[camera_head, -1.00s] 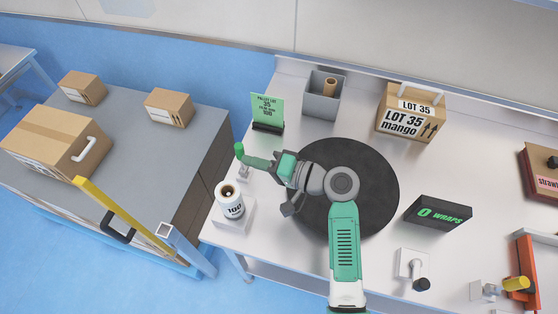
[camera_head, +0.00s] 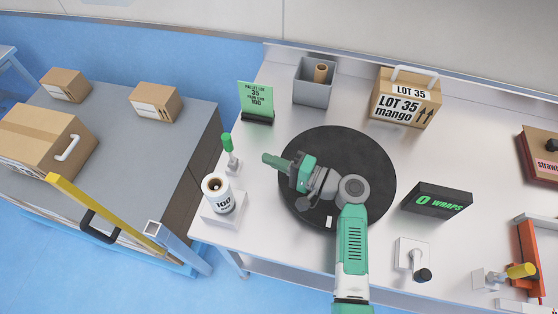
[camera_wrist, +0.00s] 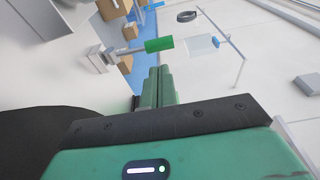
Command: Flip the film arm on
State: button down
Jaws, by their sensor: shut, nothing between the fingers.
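The film arm, a lever with a green grip (camera_head: 227,143) on a small grey base, stands at the left end of the white table, its grip pointing up. In the wrist view its green grip (camera_wrist: 158,45) lies just beyond my fingertips, with its rod running left to a pale mount. My gripper (camera_head: 267,158) is shut and empty, to the right of the lever and apart from it, over the edge of the black turntable. Its shut green fingers (camera_wrist: 158,80) also show in the wrist view. A white film roll (camera_head: 216,188) marked 100 stands in front of the lever.
A green sign (camera_head: 257,100) and a grey bin (camera_head: 314,88) stand behind. The black turntable (camera_head: 370,160) lies under my arm. A mango carton (camera_head: 404,98), a "0 WRAPS" display (camera_head: 437,200) and a black-knobbed lever (camera_head: 421,272) are to the right.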

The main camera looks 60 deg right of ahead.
aim_at(232, 144)
jog(key=w, duration=0.3)
jog(key=w+a, duration=0.1)
jog(key=w, duration=0.4)
jog(key=shift+w+a, duration=0.2)
jog(key=shift+w, duration=0.2)
